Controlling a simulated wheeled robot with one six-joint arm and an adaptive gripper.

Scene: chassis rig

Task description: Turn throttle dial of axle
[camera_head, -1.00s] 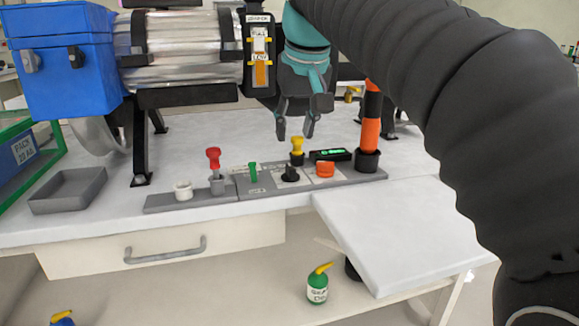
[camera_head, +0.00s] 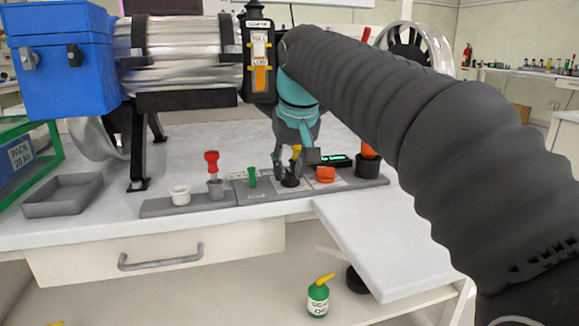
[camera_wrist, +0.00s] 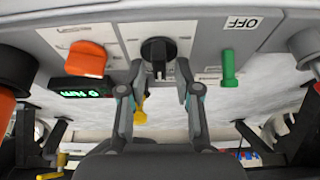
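A black dial (camera_head: 290,183) sits on the grey control panel (camera_head: 225,198); the wrist view shows the dial (camera_wrist: 158,50) upside down with a raised grip bar. My gripper (camera_head: 288,175) is low over the panel, pointing down. In the wrist view its fingertips (camera_wrist: 157,72) stand apart on both sides of the dial, with small gaps, so it is open. An orange knob (camera_wrist: 86,58), also in the head view (camera_head: 325,174), sits beside the black dial. I cannot read which one is marked throttle.
A green lever (camera_wrist: 228,68) stands close beside the dial. A red-topped lever (camera_head: 212,168), a white knob (camera_head: 180,195) and a lit green display (camera_wrist: 88,90) are nearby. The silver axle housing (camera_head: 180,50) hangs behind.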

